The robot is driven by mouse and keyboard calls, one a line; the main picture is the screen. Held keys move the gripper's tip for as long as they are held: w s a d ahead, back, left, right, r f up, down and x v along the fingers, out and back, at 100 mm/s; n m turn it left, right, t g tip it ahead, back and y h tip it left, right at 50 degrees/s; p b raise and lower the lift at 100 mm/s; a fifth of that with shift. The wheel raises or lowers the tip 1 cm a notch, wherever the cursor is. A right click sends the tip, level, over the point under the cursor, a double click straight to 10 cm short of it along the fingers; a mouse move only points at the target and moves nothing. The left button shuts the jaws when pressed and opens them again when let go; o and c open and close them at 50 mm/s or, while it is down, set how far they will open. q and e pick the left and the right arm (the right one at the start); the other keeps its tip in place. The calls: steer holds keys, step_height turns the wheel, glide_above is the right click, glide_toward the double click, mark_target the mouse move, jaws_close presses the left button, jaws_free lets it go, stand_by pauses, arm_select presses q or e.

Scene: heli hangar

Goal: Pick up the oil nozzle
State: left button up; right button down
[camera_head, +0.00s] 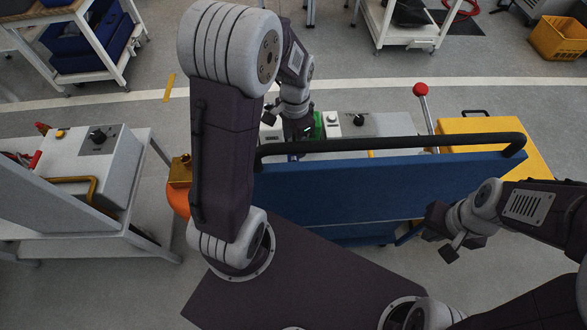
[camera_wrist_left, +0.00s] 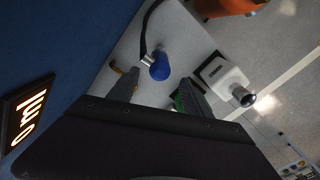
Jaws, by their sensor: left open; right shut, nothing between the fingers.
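A blue nozzle (camera_wrist_left: 160,66) with a metal neck hangs on a black hose in the left wrist view. I take it as the oil nozzle; I cannot make it out in the head view, where my left arm and the blue panel block much of that area. My left gripper (camera_wrist_left: 158,92) is open, and the nozzle shows between and just beyond its fingertips, with no visible grip on it. In the head view my left gripper (camera_head: 300,152) is over the workstation behind the panel, its fingers mostly hidden. My right gripper (camera_head: 442,236) is shut and empty in front of the panel.
A blue panel (camera_head: 390,182) with a black handle bar (camera_head: 400,143) stands ahead. A red-knobbed lever (camera_head: 421,92) and a yellow case (camera_head: 500,135) are behind it. A grey workstation (camera_head: 85,165) is at left. The wrist view shows a white box with a silver knob (camera_wrist_left: 243,96).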

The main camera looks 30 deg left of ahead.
mark_target(293, 159)
arm_select(q)
steer(key=f, duration=0.2)
steer(key=shift+s+f, duration=0.2)
steer(key=shift+f, duration=0.1)
steer(key=shift+w+f, duration=0.1)
steer(key=shift+f, duration=0.45)
steer(key=f, duration=0.1)
steer(key=f+b, duration=0.1)
steer(key=f, duration=0.2)
steer(key=shift+s+f, duration=0.3)
steer(key=shift+f, duration=0.05)
steer(key=shift+w+a+f, duration=0.1)
steer(key=shift+w+f, duration=0.05)
steer(key=shift+f, duration=0.1)
steer(key=shift+r, duration=0.1)
jaws_close()
